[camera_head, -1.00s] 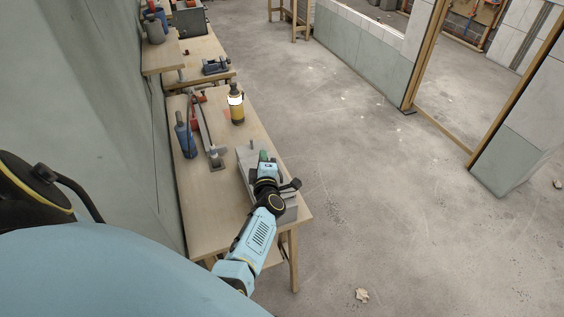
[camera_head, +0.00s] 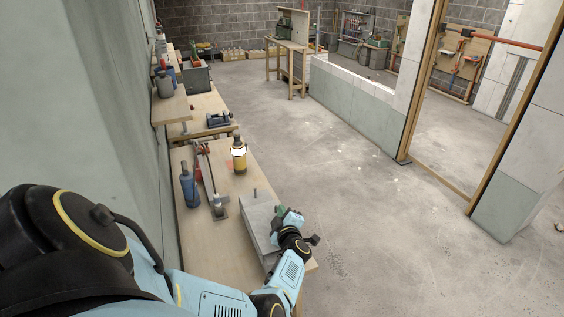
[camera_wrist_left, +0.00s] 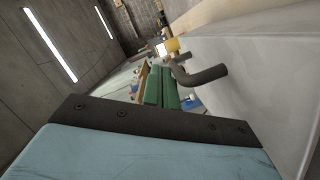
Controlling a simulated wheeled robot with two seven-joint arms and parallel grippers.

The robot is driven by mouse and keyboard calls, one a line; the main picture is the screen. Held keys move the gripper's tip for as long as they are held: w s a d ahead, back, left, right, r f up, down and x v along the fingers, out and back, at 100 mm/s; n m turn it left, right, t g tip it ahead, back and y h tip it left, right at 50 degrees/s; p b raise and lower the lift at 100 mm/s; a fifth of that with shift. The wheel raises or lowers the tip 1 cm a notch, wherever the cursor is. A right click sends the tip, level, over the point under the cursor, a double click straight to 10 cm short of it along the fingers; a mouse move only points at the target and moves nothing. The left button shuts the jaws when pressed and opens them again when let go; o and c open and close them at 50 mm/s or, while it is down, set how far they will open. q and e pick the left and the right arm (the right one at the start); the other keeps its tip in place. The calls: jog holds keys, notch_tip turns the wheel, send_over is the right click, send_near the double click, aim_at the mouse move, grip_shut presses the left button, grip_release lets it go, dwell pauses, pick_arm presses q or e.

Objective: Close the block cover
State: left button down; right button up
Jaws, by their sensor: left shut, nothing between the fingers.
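The block (camera_head: 255,222) is a grey box near the front right of the wooden bench, with a small post standing at its far end. I cannot tell which part is its cover or how far that stands open. My left gripper (camera_head: 281,210), with green fingers, is at the block's right side, shut and empty. In the left wrist view its green fingers (camera_wrist_left: 161,88) are together, beside a large pale grey surface with a dark bent handle (camera_wrist_left: 200,75). I cannot tell whether the fingers touch it. My right gripper is not in view.
On the bench (camera_head: 222,255) stand a blue bottle (camera_head: 189,186), a yellow and black bottle (camera_head: 239,155) and a metal tool with a long bar (camera_head: 208,180). A wall runs along the left. The floor (camera_head: 375,220) to the right is clear.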

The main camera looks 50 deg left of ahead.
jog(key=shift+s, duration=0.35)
